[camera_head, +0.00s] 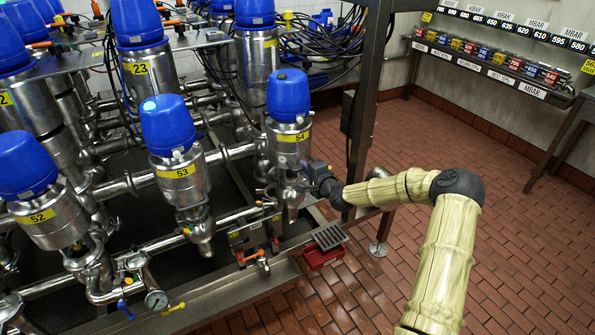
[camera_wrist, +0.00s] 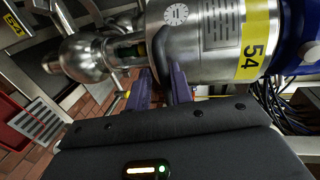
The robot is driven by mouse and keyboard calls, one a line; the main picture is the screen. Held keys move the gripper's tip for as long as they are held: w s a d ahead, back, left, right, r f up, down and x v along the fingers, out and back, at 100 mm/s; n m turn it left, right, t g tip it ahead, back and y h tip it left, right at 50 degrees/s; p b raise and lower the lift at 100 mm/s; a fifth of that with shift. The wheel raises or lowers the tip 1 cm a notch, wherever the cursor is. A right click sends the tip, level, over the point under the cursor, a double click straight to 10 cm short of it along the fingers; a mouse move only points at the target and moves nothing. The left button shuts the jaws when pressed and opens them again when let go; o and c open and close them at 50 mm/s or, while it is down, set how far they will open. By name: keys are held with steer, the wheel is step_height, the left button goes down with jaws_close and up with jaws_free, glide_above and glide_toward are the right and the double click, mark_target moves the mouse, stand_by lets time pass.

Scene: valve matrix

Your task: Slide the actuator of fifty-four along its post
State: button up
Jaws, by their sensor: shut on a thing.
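The actuator of fifty-four (camera_head: 290,138) is a steel cylinder with a blue cap and a yellow "54" label, upright at the right end of the front row. It fills the upper right of the wrist view (camera_wrist: 215,45), where it lies sideways. Its post (camera_head: 291,200) runs down below it to the pipework. My gripper (camera_head: 304,166) reaches it from the right, at its lower end.
Actuator 53 (camera_head: 175,150) stands left of it, with 52 (camera_head: 40,200) farther left and 23 (camera_head: 147,75) behind. A dark upright frame post (camera_head: 366,100) stands close to my forearm. A red tray with a grate (camera_head: 325,245) sits below. The brick floor at right is clear.

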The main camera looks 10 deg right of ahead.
steer(key=shift+f, duration=0.2)
steer(key=shift+s, duration=0.2)
steer(key=b+v, duration=0.1)
steer(key=v, duration=1.6)
steer(key=shift+r, duration=0.25)
steer(key=shift+d, duration=0.1)
